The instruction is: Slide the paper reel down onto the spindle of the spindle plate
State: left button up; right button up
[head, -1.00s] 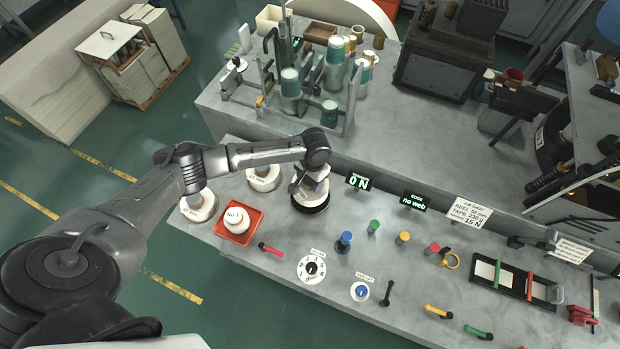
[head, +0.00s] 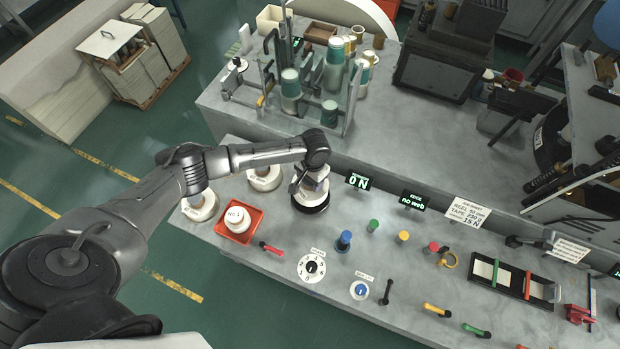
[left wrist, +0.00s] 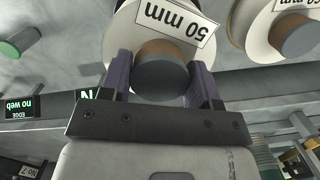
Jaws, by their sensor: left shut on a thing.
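The white paper reel (head: 315,185) is under my left gripper (head: 308,176), over the black round spindle plate (head: 311,208) on the bench. In the left wrist view the reel (left wrist: 118,38) carries a "50 mm" label and has a brown core with a grey round end. My left gripper's two fingers (left wrist: 160,82) are shut on that core from both sides. The spindle is hidden by the reel and gripper. I cannot tell how far the reel is down on it. My right gripper is not in view.
Two more white reels (head: 265,178) (head: 200,206) stand to the left, and a red tray (head: 226,234) holds another white roll. Knobs and dials, including a blue knob (head: 344,241), lie to the right. A display (head: 358,181) stands close right of the plate.

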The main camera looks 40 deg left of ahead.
pick_arm(q)
jog(key=shift+f, duration=0.4)
jog(key=shift+f+b, duration=0.35)
jog(key=shift+f, duration=0.05)
dwell(0.4)
jog(key=shift+f+b, duration=0.3)
jog(key=shift+f, duration=0.35)
jog(key=shift+f+b, duration=0.3)
jog(key=shift+f, duration=0.45)
dwell(0.5)
jog(key=o, duration=1.9)
jog(key=shift+c, duration=0.2)
jog(key=shift+r, duration=0.15)
